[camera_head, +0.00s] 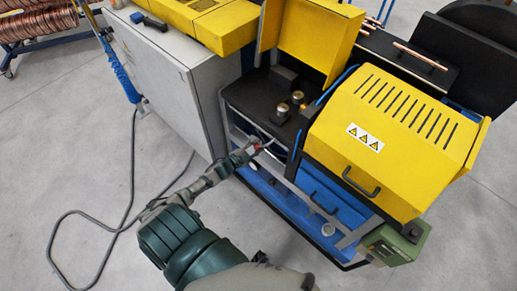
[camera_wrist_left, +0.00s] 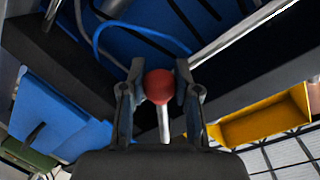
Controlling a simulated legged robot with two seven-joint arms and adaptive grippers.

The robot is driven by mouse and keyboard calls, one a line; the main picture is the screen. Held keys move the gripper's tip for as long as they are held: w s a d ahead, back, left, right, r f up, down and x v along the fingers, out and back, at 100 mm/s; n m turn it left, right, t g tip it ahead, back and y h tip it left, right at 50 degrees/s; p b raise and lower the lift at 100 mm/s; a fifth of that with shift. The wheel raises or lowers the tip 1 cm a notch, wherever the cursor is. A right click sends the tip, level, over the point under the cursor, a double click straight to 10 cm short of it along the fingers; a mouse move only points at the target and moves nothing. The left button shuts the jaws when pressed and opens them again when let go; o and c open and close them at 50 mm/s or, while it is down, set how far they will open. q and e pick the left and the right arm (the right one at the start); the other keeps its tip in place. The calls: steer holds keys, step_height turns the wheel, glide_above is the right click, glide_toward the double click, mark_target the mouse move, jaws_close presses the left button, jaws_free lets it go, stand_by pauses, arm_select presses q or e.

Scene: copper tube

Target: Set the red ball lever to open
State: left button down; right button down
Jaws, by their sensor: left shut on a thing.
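The red ball of the lever (camera_wrist_left: 158,86) sits between the two fingertips of my left gripper (camera_wrist_left: 160,80) in the left wrist view. A pale metal rod runs from the ball toward the gripper's palm. The fingers are shut on the ball. In the head view my left gripper (camera_head: 254,146) is at the front of the blue and black machine, below its worktop. The ball is small there and mostly covered by the gripper. My right gripper is not in view.
A yellow hood (camera_head: 392,140) with a dark handle stands right of the gripper. A grey cabinet (camera_head: 170,75) stands to the left. A green box (camera_head: 396,243) sits at the machine's lower right corner. A cable loops on open floor at left.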

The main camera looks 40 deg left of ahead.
arm_select(q)
steer(key=shift+a, duration=0.2)
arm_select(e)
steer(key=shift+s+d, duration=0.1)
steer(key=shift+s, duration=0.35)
arm_select(q)
steer(key=c, duration=0.8)
jaws_free()
steer(key=shift+c, duration=0.2)
steer(key=v, duration=1.2)
